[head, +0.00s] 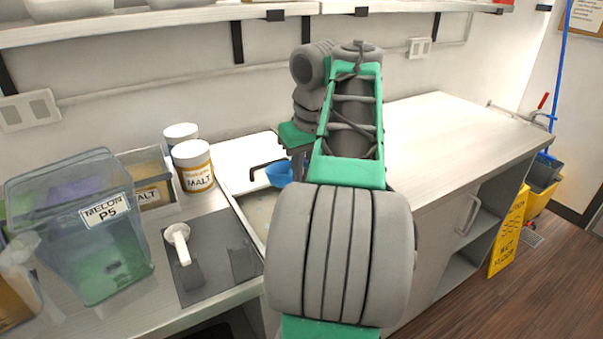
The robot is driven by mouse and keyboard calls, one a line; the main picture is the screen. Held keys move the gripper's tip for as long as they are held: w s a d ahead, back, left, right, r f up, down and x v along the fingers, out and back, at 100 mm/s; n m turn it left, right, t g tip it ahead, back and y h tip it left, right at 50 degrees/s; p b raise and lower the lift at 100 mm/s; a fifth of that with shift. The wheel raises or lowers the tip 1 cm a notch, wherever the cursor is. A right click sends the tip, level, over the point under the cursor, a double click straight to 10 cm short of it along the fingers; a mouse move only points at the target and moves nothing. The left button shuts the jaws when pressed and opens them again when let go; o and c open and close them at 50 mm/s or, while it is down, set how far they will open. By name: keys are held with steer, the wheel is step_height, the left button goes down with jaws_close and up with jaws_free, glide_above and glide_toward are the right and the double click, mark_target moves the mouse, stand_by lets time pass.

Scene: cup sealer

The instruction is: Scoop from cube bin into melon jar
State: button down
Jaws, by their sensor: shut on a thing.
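The melon jar (95,255), a clear container with a "MELON P5" label and coloured contents, stands on the counter at the left. A blue scoop (279,174) shows just left of my arm, over a white-rimmed bin (232,188) set in the counter; I take this for the cube bin. My gripper (298,168) points down there and is shut on the scoop. My arm hides the fingertips, part of the scoop and the bin's right side. I cannot tell whether the scoop holds anything.
Two white malt tubs (193,166) and a malt container (150,186) stand between jar and bin. A dark mat (207,262) with a white utensil (178,241) lies in front. The right counter (450,135) is clear. A shelf (170,22) hangs above.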

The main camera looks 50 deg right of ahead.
steer(key=s+a+b+x, duration=0.1)
steer(key=s+b+x, duration=0.1)
steer(key=b+x, duration=1.1)
steer(key=shift+s+f, duration=0.2)
steer(key=shift+f, duration=0.65)
stand_by(0.8)
steer(key=w+d+p+v, duration=0.1)
steer(key=w+p+v, duration=0.1)
steer(key=p+v, duration=1.1)
steer(key=shift+w+r+p, duration=0.2)
steer(key=shift+w+p, duration=0.05)
steer(key=shift+p, duration=0.05)
steer(key=shift+s+d, duration=0.1)
stand_by(0.6)
